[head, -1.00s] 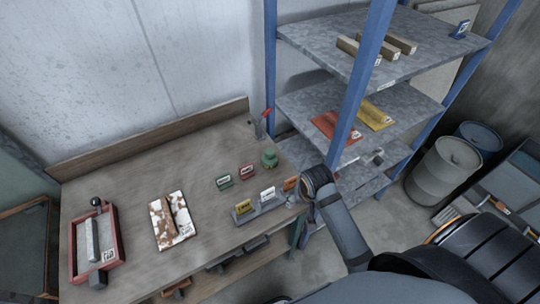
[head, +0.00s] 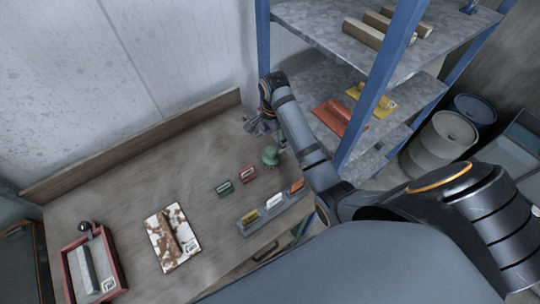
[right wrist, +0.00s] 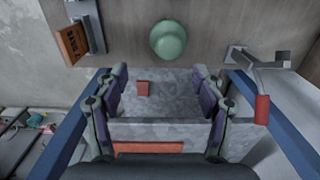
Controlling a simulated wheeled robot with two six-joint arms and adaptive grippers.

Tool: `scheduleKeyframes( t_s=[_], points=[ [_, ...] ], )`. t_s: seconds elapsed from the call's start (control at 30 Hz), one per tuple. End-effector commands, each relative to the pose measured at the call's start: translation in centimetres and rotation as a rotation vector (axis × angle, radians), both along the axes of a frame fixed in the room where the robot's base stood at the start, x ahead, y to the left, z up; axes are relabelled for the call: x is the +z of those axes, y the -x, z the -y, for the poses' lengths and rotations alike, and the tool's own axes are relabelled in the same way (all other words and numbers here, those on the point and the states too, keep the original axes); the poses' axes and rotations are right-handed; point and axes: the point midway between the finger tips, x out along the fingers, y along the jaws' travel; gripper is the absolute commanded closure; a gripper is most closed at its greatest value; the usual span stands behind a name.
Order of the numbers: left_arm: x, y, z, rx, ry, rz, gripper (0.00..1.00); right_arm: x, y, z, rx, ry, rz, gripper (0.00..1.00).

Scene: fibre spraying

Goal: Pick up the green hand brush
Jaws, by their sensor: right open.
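A round, green, domed object (head: 270,156) stands on the wooden table near its right end. It also shows in the right wrist view (right wrist: 168,38), beyond my fingertips. I cannot tell for sure which green thing is the hand brush; no bristles show. My right gripper (head: 257,126) is over the table's back right corner, partly hidden by its own wrist. In the right wrist view my right gripper (right wrist: 160,82) has its fingers spread with nothing held between them. My left gripper is not in view.
A stained board (head: 160,250) and a red tray (head: 70,272) lie left. A blue-posted shelf (head: 400,60) stands close right of my arm. Mid-table is clear.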

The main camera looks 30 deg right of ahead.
Motion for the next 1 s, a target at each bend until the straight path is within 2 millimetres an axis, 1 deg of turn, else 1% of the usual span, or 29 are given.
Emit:
scheduleKeyframes(
  t_s=[0.03, 0.1, 0.17, 0.2, 0.27, 0.4, 0.47, 0.5, 0.57, 0.63, 0.73, 0.83, 0.97, 1.0],
  points=[
    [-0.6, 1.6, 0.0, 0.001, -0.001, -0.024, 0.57, -1.3, 0.1, 0.0, 0.000, -0.001, -0.003, 0.31],
    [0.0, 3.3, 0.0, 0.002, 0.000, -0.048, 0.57, -2.1, 0.0, 0.0, 0.001, 0.000, -0.004, 0.31],
    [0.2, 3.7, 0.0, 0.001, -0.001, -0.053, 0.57, -2.9, 0.0, 0.0, 0.001, -0.001, -0.002, 0.31],
    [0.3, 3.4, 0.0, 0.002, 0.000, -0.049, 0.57, -3.2, -0.1, 0.0, 0.002, 0.000, 0.000, 0.31],
    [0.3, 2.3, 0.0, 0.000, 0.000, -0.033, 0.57, -3.6, -0.1, 0.0, 0.002, 0.000, 0.000, 0.31],
    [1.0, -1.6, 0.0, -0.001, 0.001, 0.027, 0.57, -4.0, -0.2, -0.1, 0.002, -0.001, 0.000, 0.31],
    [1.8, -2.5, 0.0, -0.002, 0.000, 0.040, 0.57, -4.6, -0.3, -0.1, 0.002, -0.002, -0.002, 0.31],
    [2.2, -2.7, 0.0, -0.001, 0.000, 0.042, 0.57, -5.2, -0.5, -0.2, 0.002, -0.002, -0.003, 0.31],
    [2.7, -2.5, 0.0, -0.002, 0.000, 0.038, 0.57, -6.2, -0.7, -0.2, 0.001, -0.001, -0.004, 0.31],
    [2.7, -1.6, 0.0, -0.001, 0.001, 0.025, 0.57, -7.5, -0.8, -0.2, 0.001, -0.001, -0.001, 0.31],
    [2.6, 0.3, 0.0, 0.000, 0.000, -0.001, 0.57, -8.6, -0.9, -0.1, 0.002, 0.000, -0.001, 0.31],
    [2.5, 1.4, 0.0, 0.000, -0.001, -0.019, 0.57, -8.9, -0.9, -0.1, 0.002, 0.001, 0.003, 0.31],
    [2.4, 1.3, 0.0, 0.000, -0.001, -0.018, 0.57, -8.9, -0.9, -0.1, 0.002, 0.001, 0.003, 0.31],
    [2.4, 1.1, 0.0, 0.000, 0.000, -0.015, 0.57, -8.9, -0.9, -0.1, 0.002, 0.001, 0.002, 0.35]
  ],
)
